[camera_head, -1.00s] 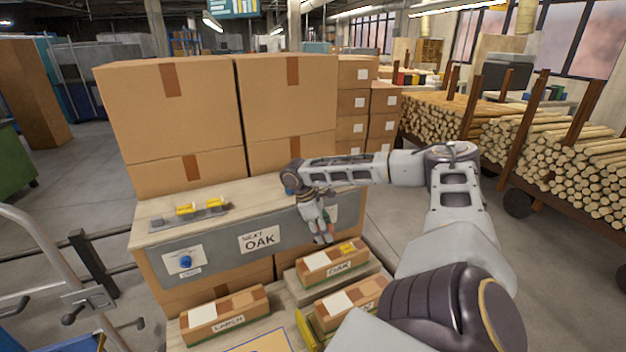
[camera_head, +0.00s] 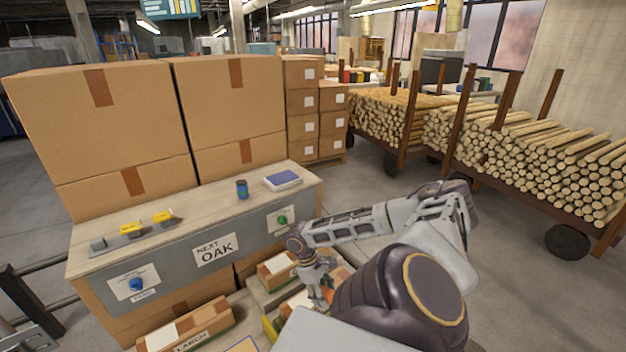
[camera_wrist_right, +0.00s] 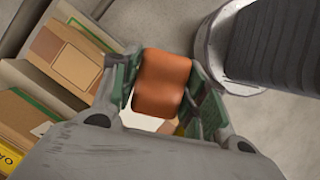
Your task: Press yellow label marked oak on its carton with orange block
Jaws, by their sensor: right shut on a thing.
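My right gripper (camera_head: 321,299) is shut on the orange block (camera_wrist_right: 162,82), which sits between its fingers in the right wrist view. In the head view the block is mostly hidden by the gripper. A brown carton (camera_head: 277,270) lies just left of the gripper on the bench's lower level, partly covered by my arm; its marking does not show now. In the wrist view a yellow label beginning with O (camera_wrist_right: 8,158) is cut by the lower left edge, on a carton (camera_wrist_right: 20,118). The block is apart from that label. My left gripper is out of view.
A NEXT OAK sign (camera_head: 216,250) is on the bench front, with a blue button (camera_head: 136,284) and a green button (camera_head: 282,220). A LARCH carton (camera_head: 186,326) lies at lower left.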

